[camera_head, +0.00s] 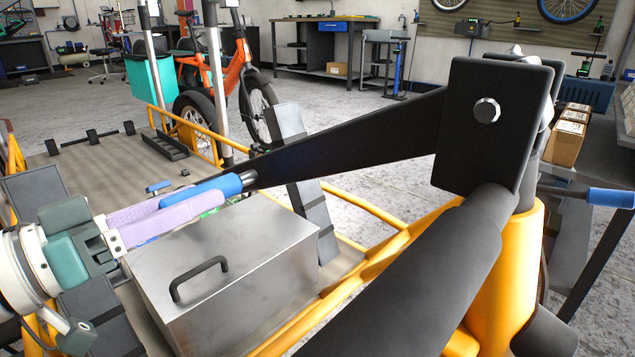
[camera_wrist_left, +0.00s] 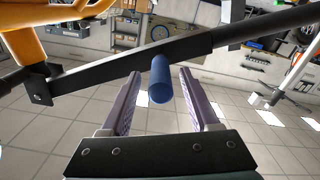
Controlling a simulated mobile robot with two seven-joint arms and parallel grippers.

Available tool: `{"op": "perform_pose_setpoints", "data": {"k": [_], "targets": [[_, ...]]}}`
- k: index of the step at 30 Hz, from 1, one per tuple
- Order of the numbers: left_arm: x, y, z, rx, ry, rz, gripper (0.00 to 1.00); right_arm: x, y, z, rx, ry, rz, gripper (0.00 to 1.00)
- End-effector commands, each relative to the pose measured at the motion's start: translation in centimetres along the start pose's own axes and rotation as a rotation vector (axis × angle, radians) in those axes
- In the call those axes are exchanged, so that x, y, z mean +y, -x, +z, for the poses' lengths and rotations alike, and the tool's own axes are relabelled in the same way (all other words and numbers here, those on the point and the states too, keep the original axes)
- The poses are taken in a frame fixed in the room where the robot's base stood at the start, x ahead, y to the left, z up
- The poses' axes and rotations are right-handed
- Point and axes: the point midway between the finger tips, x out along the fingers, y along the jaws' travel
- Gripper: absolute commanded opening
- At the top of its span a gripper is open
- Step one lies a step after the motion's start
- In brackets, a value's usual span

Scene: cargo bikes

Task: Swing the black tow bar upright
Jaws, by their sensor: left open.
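The black tow bar (camera_head: 350,135) runs from a black bolted bracket (camera_head: 487,110) on the right down and left to a blue handle (camera_head: 222,186). It slants low over the bike's cargo deck, not upright. In the left wrist view the bar (camera_wrist_left: 110,72) crosses behind the fingertips, and the blue handle (camera_wrist_left: 160,78) points toward the camera. My left gripper (camera_head: 190,196), with lilac fingers, is at the handle. In the wrist view its fingers (camera_wrist_left: 160,88) stand open on either side of the handle, with gaps showing. My right gripper is not in view.
A grey metal box (camera_head: 230,265) with a black handle sits on the deck just below the bar. The bike's yellow frame (camera_head: 520,260) and a thick black tube (camera_head: 420,270) stand at the right. An orange bike (camera_head: 240,65) is behind. Grey floor (camera_head: 350,110) lies open beyond.

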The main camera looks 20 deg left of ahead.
Motion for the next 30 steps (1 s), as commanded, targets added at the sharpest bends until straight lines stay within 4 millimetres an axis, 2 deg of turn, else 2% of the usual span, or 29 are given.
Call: {"op": "perform_pose_setpoints", "data": {"k": [1, 3, 9, 19, 30], "targets": [[-0.1, -1.0, 0.3, 0.006, -0.001, 0.002, 0.62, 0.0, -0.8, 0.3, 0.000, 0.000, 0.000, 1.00], [-0.1, -2.1, 0.2, 0.004, -0.001, 0.002, 0.62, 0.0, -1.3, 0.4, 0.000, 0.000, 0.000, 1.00], [-0.1, -3.9, 0.1, 0.000, 0.000, 0.000, 0.62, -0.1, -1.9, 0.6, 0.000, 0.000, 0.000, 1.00], [0.0, -4.2, 0.0, -0.002, 0.000, -0.001, 0.62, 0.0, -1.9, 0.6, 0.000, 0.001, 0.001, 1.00], [0.0, -4.2, 0.0, -0.002, 0.000, -0.001, 0.20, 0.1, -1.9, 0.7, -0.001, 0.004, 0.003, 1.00]]}}
